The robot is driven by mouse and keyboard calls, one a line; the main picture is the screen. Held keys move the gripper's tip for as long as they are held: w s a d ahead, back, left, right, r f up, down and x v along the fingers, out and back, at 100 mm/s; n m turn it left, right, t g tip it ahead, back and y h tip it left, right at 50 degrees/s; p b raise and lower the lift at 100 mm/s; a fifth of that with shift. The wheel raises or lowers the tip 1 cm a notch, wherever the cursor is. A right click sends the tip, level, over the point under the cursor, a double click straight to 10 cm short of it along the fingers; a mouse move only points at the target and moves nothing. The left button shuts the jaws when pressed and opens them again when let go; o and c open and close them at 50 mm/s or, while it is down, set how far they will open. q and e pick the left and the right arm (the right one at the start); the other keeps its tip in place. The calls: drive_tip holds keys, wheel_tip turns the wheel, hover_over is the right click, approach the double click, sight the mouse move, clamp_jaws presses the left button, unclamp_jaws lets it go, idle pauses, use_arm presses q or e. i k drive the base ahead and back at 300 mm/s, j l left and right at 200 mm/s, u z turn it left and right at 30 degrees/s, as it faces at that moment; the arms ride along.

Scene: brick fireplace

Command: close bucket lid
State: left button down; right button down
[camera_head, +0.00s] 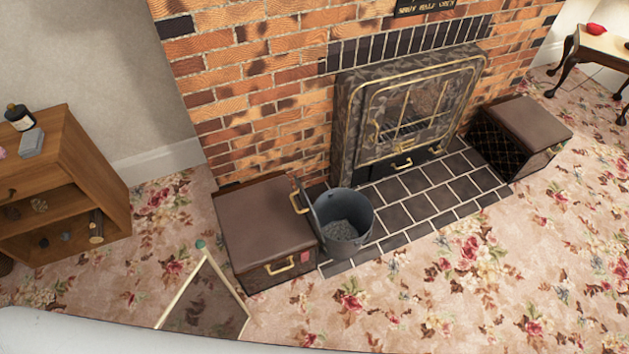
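The grey metal bucket (343,247) stands upright on the dark hearth tiles, in front of the fireplace and beside a brown chest. Its top is open and grey, ash-like material shows inside. A thin dark grey piece (309,207), which looks like its lid, stands raised at the bucket's left rim, next to the chest, seen nearly edge-on. Neither of my grippers is in view.
A brown chest (262,222) with brass handles stands close left of the bucket, and a similar box (525,125) sits at the hearth's right end. A framed panel (207,303) is in front. Floral carpet (450,300) lies open at the front right.

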sight(303, 211)
drive_tip(key=k+j+z, duration=0.15)
drive_tip(key=k+j, duration=0.2)
drive_tip(key=l+z, duration=0.3)
drive_tip(key=k+l+z, duration=0.1)
drive_tip(key=z, duration=0.15)
